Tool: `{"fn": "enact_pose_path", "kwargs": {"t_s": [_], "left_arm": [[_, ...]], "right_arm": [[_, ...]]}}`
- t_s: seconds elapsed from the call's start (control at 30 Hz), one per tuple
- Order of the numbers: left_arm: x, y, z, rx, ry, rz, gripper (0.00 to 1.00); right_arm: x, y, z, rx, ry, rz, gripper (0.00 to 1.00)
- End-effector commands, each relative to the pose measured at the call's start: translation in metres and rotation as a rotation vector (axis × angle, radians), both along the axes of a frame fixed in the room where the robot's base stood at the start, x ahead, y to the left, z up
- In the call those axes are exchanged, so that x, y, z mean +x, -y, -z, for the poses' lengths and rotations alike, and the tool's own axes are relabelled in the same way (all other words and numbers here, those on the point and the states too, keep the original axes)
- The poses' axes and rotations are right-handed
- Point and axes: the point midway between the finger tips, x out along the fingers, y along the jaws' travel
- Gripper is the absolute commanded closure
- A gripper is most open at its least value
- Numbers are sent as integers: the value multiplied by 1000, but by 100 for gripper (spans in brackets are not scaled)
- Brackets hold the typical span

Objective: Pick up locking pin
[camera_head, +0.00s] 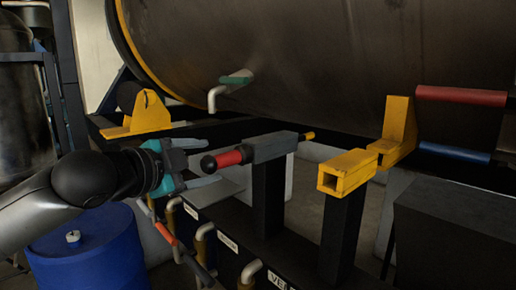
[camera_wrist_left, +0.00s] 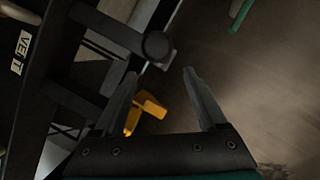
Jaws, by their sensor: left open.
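The locking pin appears to be the bar with a round black knob and red grip (camera_head: 230,158). It lies level through a grey block (camera_head: 272,147) on a dark post, and a yellow tip shows beyond the block. My left gripper (camera_head: 207,162) is open at the pin's knob end, its fingers pointing toward it. I cannot tell whether they touch it. In the left wrist view the gripper (camera_wrist_left: 158,75) is open with nothing clearly between its fingers. A round dark end (camera_wrist_left: 157,46) just beyond the fingertips may be the knob. My right gripper is not in view.
A yellow square socket (camera_head: 343,172) stands on a post to the right. A large dark tank (camera_head: 320,60) fills the back, with a green-handled valve (camera_head: 236,78). Labelled pipes (camera_head: 203,240) stand below. A blue drum (camera_head: 88,255) is under my left arm.

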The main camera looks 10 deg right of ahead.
Motion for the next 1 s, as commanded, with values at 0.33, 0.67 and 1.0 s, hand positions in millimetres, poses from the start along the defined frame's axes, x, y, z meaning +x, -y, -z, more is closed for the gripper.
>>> {"fn": "enact_pose_path", "kwargs": {"t_s": [0.33, 0.67, 1.0], "left_arm": [[29, 20, 7, 1, 1, -1, 26], [54, 35, 15, 0, -2, -1, 26], [72, 48, 21, 0, 1, 0, 26]], "right_arm": [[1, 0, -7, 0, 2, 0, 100], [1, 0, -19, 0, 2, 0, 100], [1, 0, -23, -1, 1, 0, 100]]}}
